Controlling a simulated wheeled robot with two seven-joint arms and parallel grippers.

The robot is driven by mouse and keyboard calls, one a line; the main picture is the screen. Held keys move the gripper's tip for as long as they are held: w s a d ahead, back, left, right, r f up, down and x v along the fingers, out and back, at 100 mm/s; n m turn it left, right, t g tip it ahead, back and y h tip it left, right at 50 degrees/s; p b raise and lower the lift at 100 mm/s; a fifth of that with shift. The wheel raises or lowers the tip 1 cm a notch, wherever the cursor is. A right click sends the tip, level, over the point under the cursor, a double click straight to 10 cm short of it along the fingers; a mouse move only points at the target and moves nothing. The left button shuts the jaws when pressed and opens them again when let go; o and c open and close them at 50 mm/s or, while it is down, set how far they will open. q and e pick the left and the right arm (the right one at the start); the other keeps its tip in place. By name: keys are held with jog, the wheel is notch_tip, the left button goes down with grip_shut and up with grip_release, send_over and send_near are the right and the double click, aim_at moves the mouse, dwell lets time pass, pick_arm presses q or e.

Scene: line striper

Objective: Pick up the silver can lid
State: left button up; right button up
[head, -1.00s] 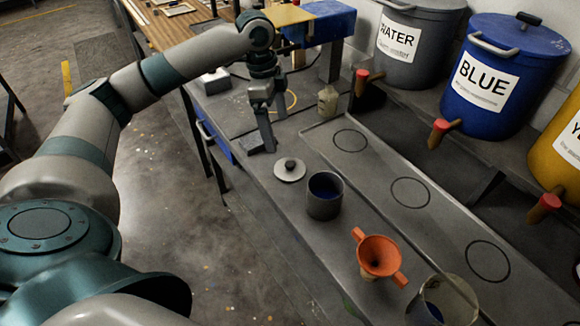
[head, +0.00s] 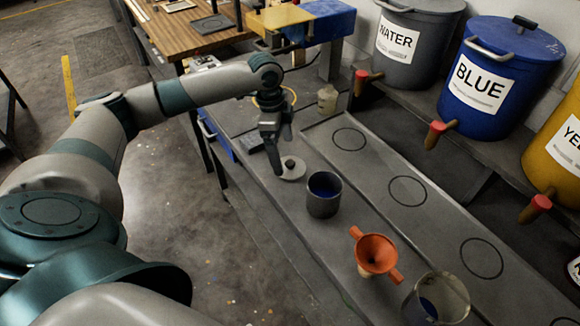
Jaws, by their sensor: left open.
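The silver can lid (head: 294,172) is a small pale disc with a dark knob on top. It lies flat on the grey bench, just left of and behind the grey can (head: 323,196), which is uncovered and holds blue liquid. My left gripper (head: 281,163) is open and points down over the lid, its fingers close to the knob. A finger hides part of the lid's left side. I cannot tell if the fingers touch it. My right gripper is not in view.
An orange funnel (head: 376,254) and a clear beaker (head: 438,300) with blue liquid stand in front. A small bottle (head: 327,100) stands behind. Blue (head: 499,78) and grey (head: 417,45) buckets with taps line the right. The circle-marked strip (head: 407,190) is clear.

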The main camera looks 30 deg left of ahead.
aim_at(289, 162)
pick_arm(q)
jog(key=shift+w+d+f, duration=0.1)
jog(key=shift+d+f, duration=0.05)
jog(key=shift+f, duration=0.05)
jog(key=f, duration=0.1)
jog(key=f+p, duration=0.1)
jog(key=d+f+p, duration=0.1)
jog(key=shift+w+d+f, duration=0.1)
jog(key=shift+w+f, duration=0.2)
jog(key=shift+f, duration=0.05)
jog(key=shift+f+p, duration=0.3)
jog(key=shift+f, duration=0.1)
jog(key=shift+c, duration=0.2)
jog(key=c, duration=1.1)
